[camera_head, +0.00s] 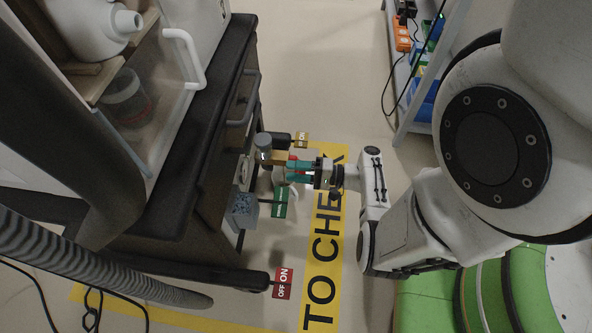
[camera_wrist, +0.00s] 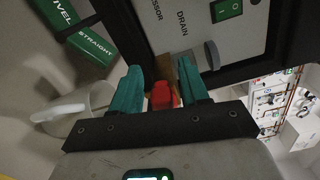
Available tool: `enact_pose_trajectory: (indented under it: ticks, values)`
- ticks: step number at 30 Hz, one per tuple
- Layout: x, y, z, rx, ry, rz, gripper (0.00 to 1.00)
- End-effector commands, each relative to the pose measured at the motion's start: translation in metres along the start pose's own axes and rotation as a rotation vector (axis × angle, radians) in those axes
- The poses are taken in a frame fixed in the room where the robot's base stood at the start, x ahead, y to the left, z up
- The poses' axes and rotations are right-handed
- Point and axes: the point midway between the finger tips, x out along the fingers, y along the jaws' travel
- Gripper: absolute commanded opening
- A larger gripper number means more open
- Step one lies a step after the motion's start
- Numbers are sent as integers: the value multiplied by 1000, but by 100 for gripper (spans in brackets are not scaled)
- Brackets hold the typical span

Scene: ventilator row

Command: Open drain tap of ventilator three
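The drain tap shows a red handle (camera_wrist: 163,95) and a brass body (camera_wrist: 164,68) below the word DRAIN on a light panel (camera_wrist: 220,30) in the wrist view. My gripper (camera_wrist: 160,75) has its two teal fingers apart, one on each side of the red handle. In the head view my gripper (camera_head: 292,170) is at the side of the dark cart, by the brass tap (camera_head: 279,157). The fingers partly hide the handle. No ventilator number is readable.
A white jug (camera_wrist: 75,108) is left of the fingers. A ribbed hose (camera_head: 90,262) crosses the lower left.

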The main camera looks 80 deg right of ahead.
Motion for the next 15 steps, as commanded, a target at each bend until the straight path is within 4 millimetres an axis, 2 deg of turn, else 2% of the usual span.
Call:
enact_pose_trajectory:
  ticks: [9, 15]
  values:
    - [-3, -1, -1, -1, 2, -1, 47]
    - [-30, -2, -1, -1, 5, -3, 47]
